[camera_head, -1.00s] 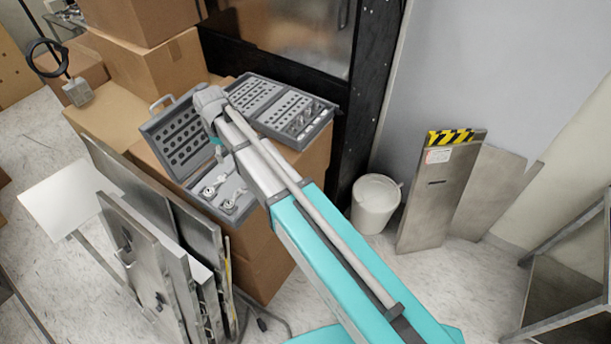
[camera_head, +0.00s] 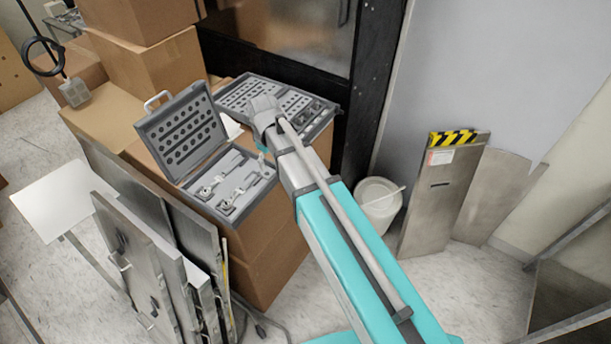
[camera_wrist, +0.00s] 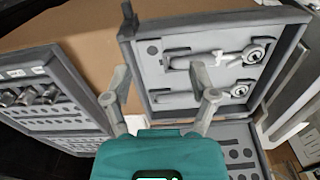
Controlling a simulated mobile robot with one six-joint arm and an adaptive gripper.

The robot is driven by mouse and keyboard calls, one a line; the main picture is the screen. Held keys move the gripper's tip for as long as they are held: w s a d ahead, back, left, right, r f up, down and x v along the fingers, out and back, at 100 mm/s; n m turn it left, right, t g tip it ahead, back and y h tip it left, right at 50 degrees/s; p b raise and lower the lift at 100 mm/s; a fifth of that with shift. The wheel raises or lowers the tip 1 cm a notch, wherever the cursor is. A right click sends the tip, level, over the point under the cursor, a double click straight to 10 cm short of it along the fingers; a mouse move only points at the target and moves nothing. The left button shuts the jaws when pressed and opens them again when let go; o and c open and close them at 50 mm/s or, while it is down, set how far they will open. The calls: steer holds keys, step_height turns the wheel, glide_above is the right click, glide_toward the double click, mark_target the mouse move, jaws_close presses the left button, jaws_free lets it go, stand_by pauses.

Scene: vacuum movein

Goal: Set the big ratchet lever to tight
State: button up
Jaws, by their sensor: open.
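An open grey tool case (camera_head: 184,180) on a cardboard box holds two silver ratchets in its lower tray. One ratchet (camera_head: 207,191) lies left of the other ratchet (camera_head: 228,204). In the wrist view they are the upper ratchet (camera_wrist: 257,54) and the lower ratchet (camera_wrist: 240,90), with round heads at right. The upper one looks slightly larger. The lever settings are too small to tell. My gripper (camera_wrist: 160,97) is open and empty, its right finger over the tray near the lower ratchet's handle.
A second open grey case (camera_head: 317,135) with sockets stands beside the first; its sockets (camera_wrist: 28,96) show at left in the wrist view. A white bucket (camera_head: 378,205) and metal panels (camera_head: 440,195) are right of my arm. More metal panels (camera_head: 150,260) lean at front left.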

steer(key=s+d+f+m+b, duration=0.3)
steer(key=d+m, duration=0.1)
steer(key=d, duration=0.6)
steer(key=shift+s+d+f, duration=0.15)
steer(key=shift+d+f, duration=0.1)
steer(key=s+d+f+m+b, duration=0.2)
steer(key=s+d, duration=0.1)
steer(key=d, duration=0.3)
steer(key=s+d+f+m+b, duration=0.3)
steer(key=s+d, duration=0.1)
steer(key=d, duration=0.2)
steer(key=shift+s+d+m, duration=0.15)
steer(key=shift+s+m, duration=0.1)
steer(key=shift+m, duration=0.05)
stand_by(1.1)
